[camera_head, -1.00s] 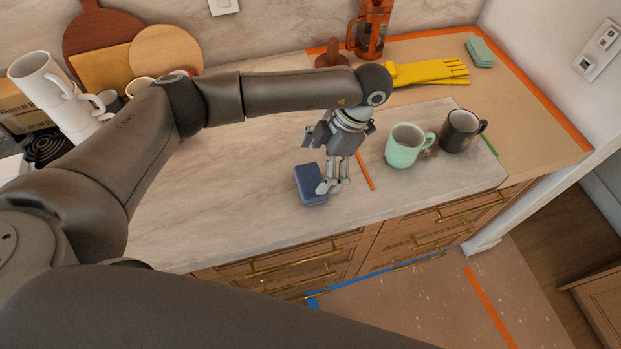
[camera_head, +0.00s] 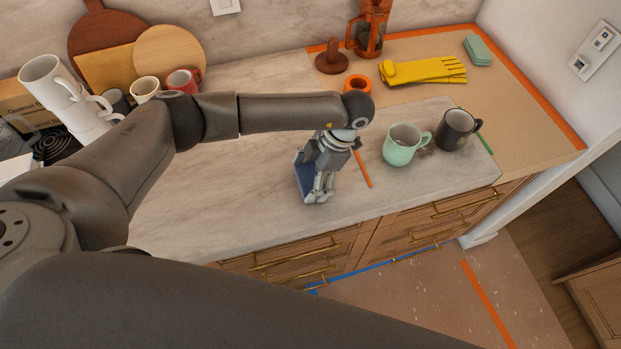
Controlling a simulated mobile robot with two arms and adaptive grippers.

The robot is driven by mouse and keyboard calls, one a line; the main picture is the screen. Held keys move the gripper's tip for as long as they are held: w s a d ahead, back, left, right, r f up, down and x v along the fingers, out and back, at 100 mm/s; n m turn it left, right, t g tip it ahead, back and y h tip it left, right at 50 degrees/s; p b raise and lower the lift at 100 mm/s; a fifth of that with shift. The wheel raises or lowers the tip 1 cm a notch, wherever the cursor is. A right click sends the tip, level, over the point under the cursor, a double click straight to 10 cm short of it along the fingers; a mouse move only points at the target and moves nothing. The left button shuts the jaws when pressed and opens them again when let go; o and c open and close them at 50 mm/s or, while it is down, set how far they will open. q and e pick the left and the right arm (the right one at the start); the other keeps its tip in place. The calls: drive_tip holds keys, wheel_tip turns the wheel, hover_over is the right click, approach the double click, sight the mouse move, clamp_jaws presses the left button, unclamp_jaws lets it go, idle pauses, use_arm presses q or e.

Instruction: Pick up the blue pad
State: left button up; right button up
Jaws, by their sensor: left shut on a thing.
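The blue pad (camera_head: 304,180) is near the front edge of the marble counter, left of the orange pencil-like stick. My left gripper (camera_head: 318,195) is over the pad, with its fingers shut on it. The gripper hides the upper and right parts of the pad. I cannot tell whether the pad still touches the counter. My right gripper is not in view.
A mint mug (camera_head: 401,146) and a dark mug (camera_head: 455,131) stand to the right. An orange stick (camera_head: 361,168) lies close beside the gripper. Yellow gloves (camera_head: 425,70) and a green sponge stack (camera_head: 478,50) lie behind. Stacked white mugs (camera_head: 47,80) stand at left.

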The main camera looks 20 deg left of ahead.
use_arm(q)
drive_tip(key=shift+r, duration=0.1)
drive_tip(key=shift+r, duration=0.6)
drive_tip(key=s+d+r+b, duration=0.5)
drive_tip(key=d+r+b, duration=0.2)
drive_tip(key=d+r, duration=0.4)
drive_tip(key=shift+d+r, duration=0.35)
drive_tip(key=shift+d, duration=0.75)
